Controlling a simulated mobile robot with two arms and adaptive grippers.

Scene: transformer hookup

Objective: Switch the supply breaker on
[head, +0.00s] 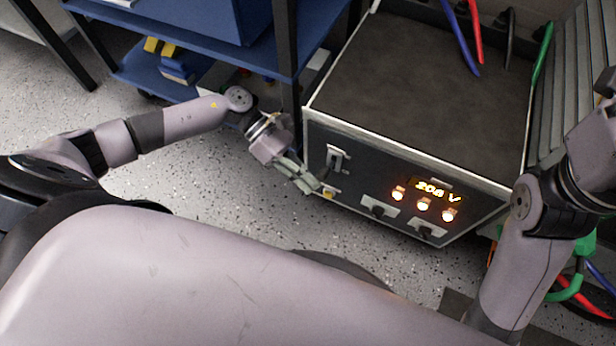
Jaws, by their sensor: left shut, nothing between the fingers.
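A dark supply box (415,110) with a pale rim stands at the right of the head view. Its front panel has a breaker switch (336,160) at the left, a lit display (437,190) that appears to read 208 V, and three glowing lamps (423,204) below it. My left gripper (316,188) is shut and empty. Its fingertips are just below the breaker, close to a small yellow part (328,193) at the panel's lower left; I cannot tell if they touch. The breaker's lever position is too small to tell. My right gripper is out of view.
A blue shelf cart (180,60) stands at the back left, its post close to my left wrist. Blue, red, black and green cables (541,55) rise behind the box. More cables (585,298) lie at lower right. Speckled floor (230,190) is open at the left.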

